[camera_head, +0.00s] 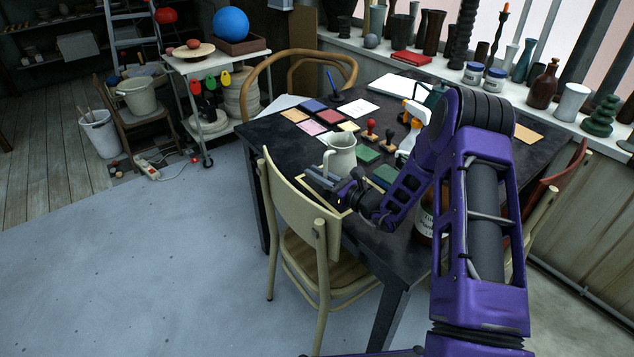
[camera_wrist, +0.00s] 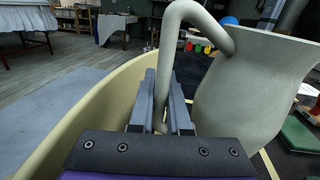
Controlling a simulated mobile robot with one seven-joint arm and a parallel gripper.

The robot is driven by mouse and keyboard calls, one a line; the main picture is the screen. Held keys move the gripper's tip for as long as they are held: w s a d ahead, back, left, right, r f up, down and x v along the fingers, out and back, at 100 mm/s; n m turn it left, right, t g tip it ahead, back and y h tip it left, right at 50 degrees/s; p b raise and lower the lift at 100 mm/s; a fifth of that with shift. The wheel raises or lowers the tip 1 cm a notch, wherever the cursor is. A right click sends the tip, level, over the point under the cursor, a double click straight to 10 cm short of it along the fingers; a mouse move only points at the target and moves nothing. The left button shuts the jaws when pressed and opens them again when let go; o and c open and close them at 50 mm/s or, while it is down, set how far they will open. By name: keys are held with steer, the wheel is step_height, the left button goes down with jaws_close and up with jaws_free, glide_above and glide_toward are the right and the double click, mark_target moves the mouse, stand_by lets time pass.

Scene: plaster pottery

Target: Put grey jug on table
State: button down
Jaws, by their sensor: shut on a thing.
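The grey jug (camera_head: 341,154) is at the near left edge of the dark table (camera_head: 262,133), upright in the head view. In the wrist view the jug (camera_wrist: 250,85) fills the right side, slightly tilted in the picture. My gripper (camera_wrist: 163,90) is shut on the jug's handle, with one finger on each side of it. In the head view my gripper (camera_head: 325,180) reaches the jug from the near side, just above the chair back. The jug's base is partly hidden, so I cannot tell whether it touches the tabletop.
A cream chair (camera_head: 301,210) stands against the table's near edge, its back close to my gripper. Red and black stamps (camera_head: 371,130), coloured tiles (camera_head: 313,105) and a white-orange spray bottle (camera_head: 411,125) lie beyond the jug. A shelf of vases (camera_head: 541,85) lines the window.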

steer(key=shift+f, duration=1.2)
steer(key=shift+f+b, duration=0.15)
steer(key=shift+b, duration=0.15)
steer(key=c, duration=0.9)
jaws_free()
steer(key=shift+r+p, duration=0.2)
steer(key=shift+p, duration=0.1)
steer(key=v, duration=1.2)
steer(key=shift+f+p, duration=0.1)
steer(key=shift+p, duration=0.2)
